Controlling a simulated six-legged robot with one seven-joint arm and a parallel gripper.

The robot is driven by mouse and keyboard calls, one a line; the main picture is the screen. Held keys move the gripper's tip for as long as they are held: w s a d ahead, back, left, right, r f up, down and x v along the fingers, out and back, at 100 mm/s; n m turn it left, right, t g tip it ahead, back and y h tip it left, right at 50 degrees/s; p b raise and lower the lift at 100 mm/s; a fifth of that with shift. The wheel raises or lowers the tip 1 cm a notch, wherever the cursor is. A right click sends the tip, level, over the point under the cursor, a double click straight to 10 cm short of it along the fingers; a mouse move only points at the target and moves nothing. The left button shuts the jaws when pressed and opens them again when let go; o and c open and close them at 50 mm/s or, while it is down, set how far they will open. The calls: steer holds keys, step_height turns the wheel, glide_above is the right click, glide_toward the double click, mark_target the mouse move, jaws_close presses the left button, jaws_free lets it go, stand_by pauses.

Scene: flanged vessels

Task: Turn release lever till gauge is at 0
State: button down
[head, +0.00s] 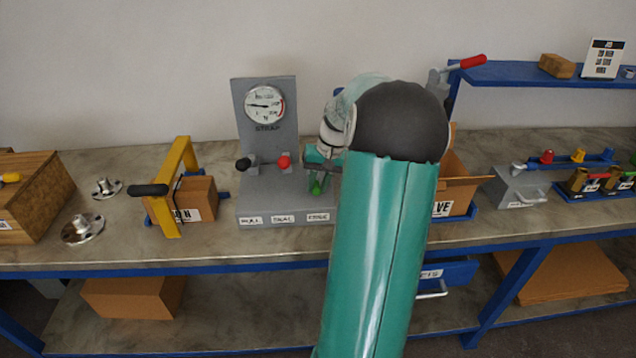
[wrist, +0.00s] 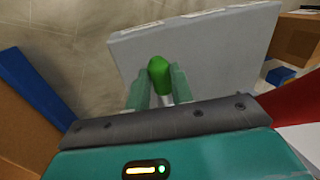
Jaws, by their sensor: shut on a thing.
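A grey stand (head: 266,200) on the bench carries a round white gauge (head: 265,103) marked STRAP. The gauge needle seems to point left, but its numbers are too small to read. A black-knobbed lever (head: 243,164) and a red-knobbed lever (head: 284,162) stick out below the gauge. A green-knobbed lever (head: 317,187) is at the stand's right side. My gripper (head: 318,178) is at this lever, partly hidden by my arm. In the wrist view, my gripper (wrist: 160,80) is shut around the green knob (wrist: 159,68), one finger on each side.
Left of the stand are a cardboard box (head: 203,200) in a yellow clamp (head: 181,160) with a black handle, and metal flanges (head: 84,229). Right of my arm are an open carton (head: 470,185) and a grey block (head: 518,187). A blue shelf (head: 515,74) stands at the back right.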

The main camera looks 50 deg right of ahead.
steer(key=shift+s+d, duration=0.1)
steer(key=n, duration=0.1)
steer(key=d+n, duration=0.1)
steer(key=shift+s+d+n+g+y, duration=0.1)
steer(key=shift+s+n+g+y, duration=0.2)
steer(key=shift+s+n, duration=0.1)
steer(key=n, duration=0.1)
steer(key=d+n, duration=0.2)
steer(key=shift+s+n+g, duration=0.25)
steer(key=shift+n+g, duration=0.05)
steer(key=shift+g, duration=0.1)
steer(key=shift+w+d+n+g, duration=0.15)
steer(key=shift+d+n+g, duration=0.2)
steer(key=shift+d+n, duration=0.7)
steer(key=shift+w+d+n+g, duration=0.15)
steer(key=shift+d+n+g, duration=0.25)
steer(key=shift+n, duration=1.2)
steer(key=shift+w+d+n+g, duration=0.15)
steer(key=shift+d+n+g, duration=0.35)
steer(key=shift+n, duration=0.85)
steer(key=shift+d+r, duration=0.1)
steer(key=shift+d, duration=0.1)
steer(key=c, duration=1.2)
jaws_free()
